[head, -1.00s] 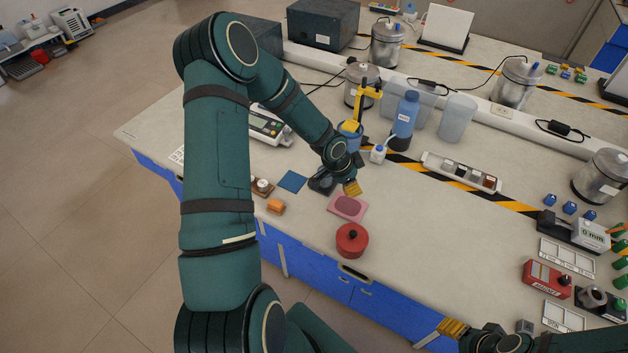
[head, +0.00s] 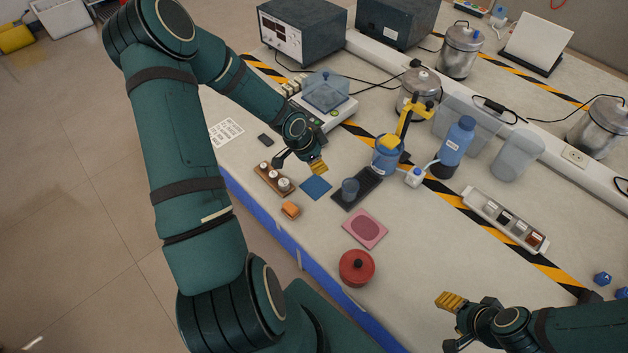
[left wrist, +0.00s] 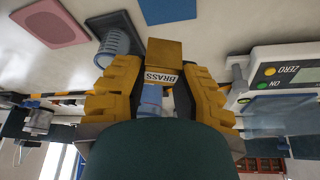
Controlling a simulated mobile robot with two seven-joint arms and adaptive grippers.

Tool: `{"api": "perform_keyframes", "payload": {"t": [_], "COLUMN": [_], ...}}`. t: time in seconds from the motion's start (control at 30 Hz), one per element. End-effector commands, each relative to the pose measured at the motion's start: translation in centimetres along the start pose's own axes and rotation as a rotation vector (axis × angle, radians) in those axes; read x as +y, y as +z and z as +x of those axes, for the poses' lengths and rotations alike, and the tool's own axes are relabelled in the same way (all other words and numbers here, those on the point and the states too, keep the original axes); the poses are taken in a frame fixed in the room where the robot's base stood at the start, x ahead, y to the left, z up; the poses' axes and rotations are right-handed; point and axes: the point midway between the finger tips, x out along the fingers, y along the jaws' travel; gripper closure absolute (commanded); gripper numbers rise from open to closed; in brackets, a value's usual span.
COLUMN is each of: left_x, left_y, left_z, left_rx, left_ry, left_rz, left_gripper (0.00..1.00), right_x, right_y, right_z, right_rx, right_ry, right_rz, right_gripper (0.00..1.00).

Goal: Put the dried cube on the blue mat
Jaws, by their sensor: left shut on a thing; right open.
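My left gripper (head: 316,168) is shut on a brass-coloured cube (left wrist: 164,52), which carries a white label reading BRASS in the left wrist view. In the head view the cube is hard to tell from the gold fingers. The gripper is in the air near the far edge of the blue mat (head: 316,188), which lies flat and bare; the mat also shows at the top of the left wrist view (left wrist: 168,9), apart from the cube. My right gripper (head: 450,322) is open and empty at the lower right.
A dark tray with a small beaker (head: 350,189) stands right of the mat. A balance (head: 325,105) stands behind.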

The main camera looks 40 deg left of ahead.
Motion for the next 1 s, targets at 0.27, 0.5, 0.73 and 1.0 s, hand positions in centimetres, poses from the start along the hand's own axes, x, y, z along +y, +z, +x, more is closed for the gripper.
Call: {"api": "perform_keyframes", "payload": {"t": [0.27,0.5,0.73,1.0], "left_x": [0.1,0.1,0.0,0.0], "left_y": [1.6,2.5,3.2,3.3], "left_z": [4.2,6.1,7.9,8.0], "left_rx": [0.001,0.000,0.000,0.000], "left_ry": [0.001,0.002,0.000,0.000], "left_rz": [0.001,0.002,0.001,0.000], "left_gripper": [1.00,1.00,1.00,1.00], "right_x": [0.5,0.7,0.9,0.9], "right_y": [0.2,0.2,0.3,0.3], "right_z": [1.5,2.1,2.7,2.8], "right_rx": [0.000,0.000,0.000,0.000], "right_ry": [0.003,0.004,0.006,0.006], "right_rz": [0.001,0.001,0.000,0.000], "right_gripper": [0.45,0.45,0.45,0.45]}}
